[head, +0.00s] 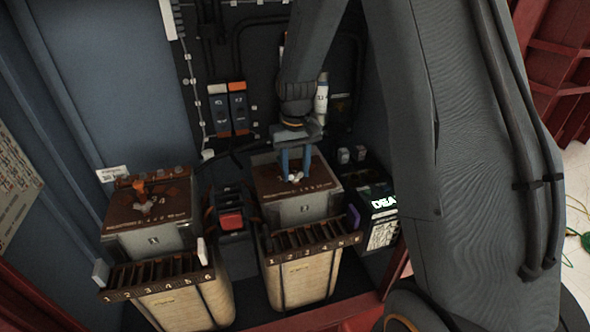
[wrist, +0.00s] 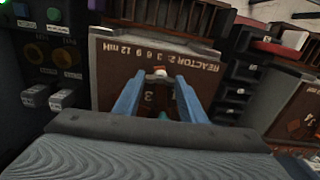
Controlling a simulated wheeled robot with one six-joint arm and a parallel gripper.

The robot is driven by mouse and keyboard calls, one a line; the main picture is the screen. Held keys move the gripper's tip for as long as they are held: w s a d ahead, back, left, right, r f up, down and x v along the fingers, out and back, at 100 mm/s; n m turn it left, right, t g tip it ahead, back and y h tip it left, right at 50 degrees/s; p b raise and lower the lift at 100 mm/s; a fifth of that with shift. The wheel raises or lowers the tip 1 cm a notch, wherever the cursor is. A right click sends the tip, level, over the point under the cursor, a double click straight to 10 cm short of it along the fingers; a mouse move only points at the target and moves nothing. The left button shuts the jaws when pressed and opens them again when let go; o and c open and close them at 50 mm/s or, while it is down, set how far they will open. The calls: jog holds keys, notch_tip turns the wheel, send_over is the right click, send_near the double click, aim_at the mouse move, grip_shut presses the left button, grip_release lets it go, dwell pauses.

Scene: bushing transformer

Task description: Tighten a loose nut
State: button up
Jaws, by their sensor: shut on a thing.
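My gripper (head: 296,168) points down over the brown top plate of the right-hand box (head: 322,172). Its two blue fingers (wrist: 160,80) are shut on a small pale nut-like piece (head: 295,178), also visible between the fingertips in the wrist view (wrist: 159,72). The piece sits at the plate's middle; its thread and seating are too small to make out. The plate reads "REACTOR 2" with "3 6 9 12 mH" in the wrist view. A similar left-hand box (head: 150,238) has an orange-brown fitting (head: 147,197) on its top.
A red-topped device (head: 231,221) stands between the boxes. Slotted numbered strips (head: 312,240) run along the boxes' fronts. A dark unit with lit lettering (head: 383,205) is close on the right. Switches (head: 228,108) and cables line the back wall. Room around my gripper is tight.

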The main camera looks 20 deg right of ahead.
aim_at(296, 173)
jog(key=o, duration=1.1)
jog(key=shift+c, duration=0.2)
jog(key=shift+r, duration=0.15)
notch_tip(296, 173, up, 8)
jog(key=shift+f+b, duration=0.2)
jog(key=shift+b, duration=0.6)
jog(key=s+f, duration=0.2)
jog(key=s, duration=1.9)
jog(key=shift+a+f+m+t, duration=0.2)
jog(key=shift+f+m+t, duration=0.1)
jog(key=shift+f+t, duration=0.1)
